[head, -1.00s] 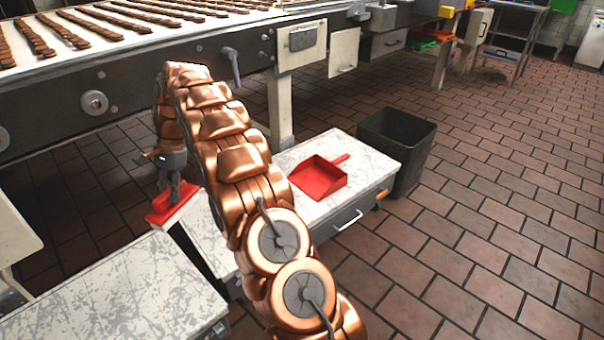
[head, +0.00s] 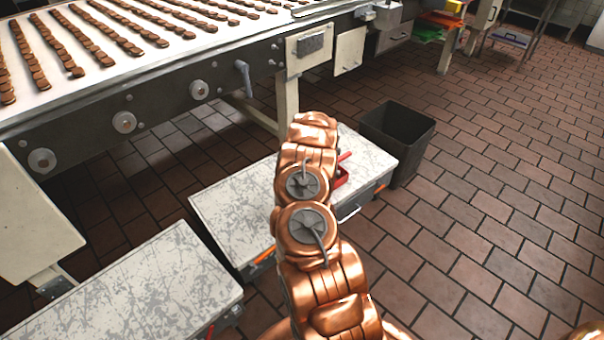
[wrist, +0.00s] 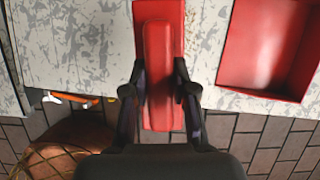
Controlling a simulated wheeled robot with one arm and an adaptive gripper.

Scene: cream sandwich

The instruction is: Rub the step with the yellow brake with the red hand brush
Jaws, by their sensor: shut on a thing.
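My gripper (wrist: 160,82) is shut on the red hand brush (wrist: 161,40), one finger on each side of its handle. In the wrist view the brush lies over the far step's scratched grey-white top (wrist: 65,40); I cannot tell if it touches. This far step also shows in the head view (head: 232,207). It has orange-yellow brake parts, one at its near left corner (head: 265,255) and one at its right end (head: 380,187). The wrist view shows one orange-yellow piece (wrist: 88,102) beside a white handle. In the head view my arm hides the gripper and brush.
A red dustpan (wrist: 268,45) lies on the same step, right of the brush. A second step (head: 125,285) with a red part (head: 236,311) stands nearer, at left. A black bin (head: 398,135) stands behind right. The conveyor (head: 150,90) runs above and behind. Floor at right is clear.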

